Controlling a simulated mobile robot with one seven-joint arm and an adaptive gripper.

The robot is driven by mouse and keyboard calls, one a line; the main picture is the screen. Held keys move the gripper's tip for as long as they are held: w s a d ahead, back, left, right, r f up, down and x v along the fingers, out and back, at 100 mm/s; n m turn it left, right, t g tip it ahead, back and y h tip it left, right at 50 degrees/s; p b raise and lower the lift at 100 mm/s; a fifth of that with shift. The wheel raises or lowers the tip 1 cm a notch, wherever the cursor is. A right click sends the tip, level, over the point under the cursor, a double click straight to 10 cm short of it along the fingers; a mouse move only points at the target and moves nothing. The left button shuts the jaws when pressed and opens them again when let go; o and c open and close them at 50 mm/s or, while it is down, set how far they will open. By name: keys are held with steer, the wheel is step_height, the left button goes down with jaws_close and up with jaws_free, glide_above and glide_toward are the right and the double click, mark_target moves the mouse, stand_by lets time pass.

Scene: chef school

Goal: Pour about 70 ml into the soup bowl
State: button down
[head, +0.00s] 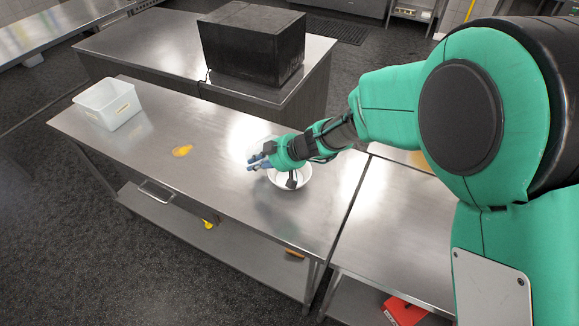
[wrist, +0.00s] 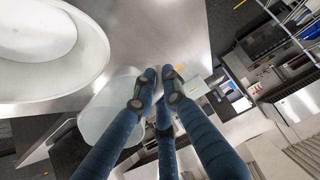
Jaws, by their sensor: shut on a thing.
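The white round soup bowl (head: 304,181) stands on the steel table, partly hidden by my wrist. In the wrist view the bowl's rim (wrist: 94,52) fills the upper left. My gripper (head: 257,162) is just above the bowl's left side, its blue fingers closed together. They also show in the wrist view (wrist: 160,88). The fingers are shut on a pale, see-through vessel (wrist: 104,112), which is faint behind my gripper in the head view (head: 259,147). The vessel looks tilted. Its contents and any stream are too faint to tell.
A white labelled bin (head: 104,106) stands at the table's far left. A flat yellow-orange thing (head: 182,150) lies left of my gripper. A black box (head: 252,42) sits on the table behind. The steel table (head: 215,190) is clear in front of the bowl.

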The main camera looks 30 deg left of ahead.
mark_target(247, 165)
steer(key=shift+a+r+h+p, duration=0.2)
steer(key=shift+h+p, duration=0.35)
steer(key=shift+p, duration=1.35)
steer(key=shift+a+r+h+p, duration=0.1)
steer(key=shift+r+h+p, duration=0.3)
steer(key=shift+p, duration=1.5)
steer(key=a+f+h+p, duration=0.1)
steer(key=p, duration=0.4)
steer(key=shift+f+h+p, duration=0.2)
steer(key=shift+h+p, duration=0.15)
steer(key=shift+p, duration=0.05)
steer(key=a+f+h+p, duration=0.1)
steer(key=h+p, duration=0.1)
steer(key=p, duration=0.9)
steer(key=shift+a+f+p, duration=0.3)
steer(key=shift+a+p, duration=0.05)
steer(key=shift+a+f+h+b, duration=0.15)
steer(key=shift+a+h+b, duration=0.15)
steer(key=shift+b, duration=0.1)
steer(key=shift+w+a+m, duration=0.1)
steer(key=shift+m, duration=0.2)
steer(key=shift+a+h, duration=0.35)
steer(key=shift+h, duration=0.35)
steer(key=shift+a+f+h, duration=0.25)
steer(key=shift+a+h, duration=0.4)
steer(key=shift+h, duration=0.25)
steer(key=shift+w, duration=0.1)
